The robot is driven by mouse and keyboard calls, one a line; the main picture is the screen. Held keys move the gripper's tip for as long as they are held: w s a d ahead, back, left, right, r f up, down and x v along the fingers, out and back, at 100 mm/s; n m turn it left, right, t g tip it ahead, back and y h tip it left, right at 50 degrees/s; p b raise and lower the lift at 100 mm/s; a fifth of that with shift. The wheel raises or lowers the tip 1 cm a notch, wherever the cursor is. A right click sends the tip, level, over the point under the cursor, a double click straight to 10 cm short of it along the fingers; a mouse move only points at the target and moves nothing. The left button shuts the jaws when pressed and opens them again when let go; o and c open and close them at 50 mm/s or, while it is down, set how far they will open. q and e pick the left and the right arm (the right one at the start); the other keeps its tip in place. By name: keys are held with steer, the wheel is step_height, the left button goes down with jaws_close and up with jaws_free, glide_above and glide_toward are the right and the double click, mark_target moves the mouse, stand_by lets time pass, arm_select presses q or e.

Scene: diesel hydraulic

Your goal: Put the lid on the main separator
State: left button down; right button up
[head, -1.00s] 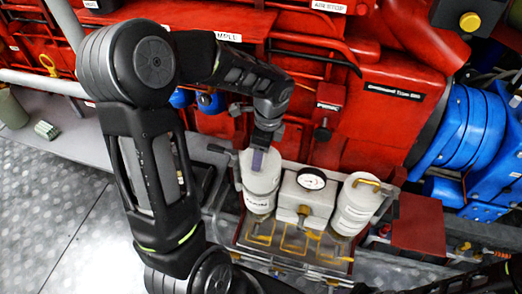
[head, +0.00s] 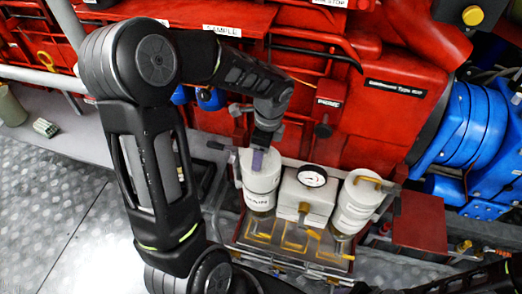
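The main separator (head: 260,200) is the left of two white canisters and carries a label that seems to read "MAIN". It stands upright on a tray with yellow pipes. My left gripper (head: 257,160) points down at its top, with a purple-grey finger against the upper rim. The gripper hides most of the canister top, so I cannot tell a separate lid or whether the fingers are closed on one. The right canister (head: 356,208) has a yellow handle on top. My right gripper is not visible; dark arm parts show along the bottom right edge.
A white block with a round gauge (head: 312,177) stands between the canisters. The red engine (head: 390,115) rises close behind, with a blue housing (head: 465,135) at right.

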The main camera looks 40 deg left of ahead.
mark_target(264, 160)
arm_select(q)
steer(key=shift+f+b, duration=0.3)
steer(key=shift+f, duration=0.2)
steer(key=shift+c, duration=1.1)
jaws_free()
step_height(264, 160, up, 8)
steer(key=shift+w+d, duration=0.15)
steer(key=shift+d, duration=0.3)
steer(key=shift+f, duration=0.1)
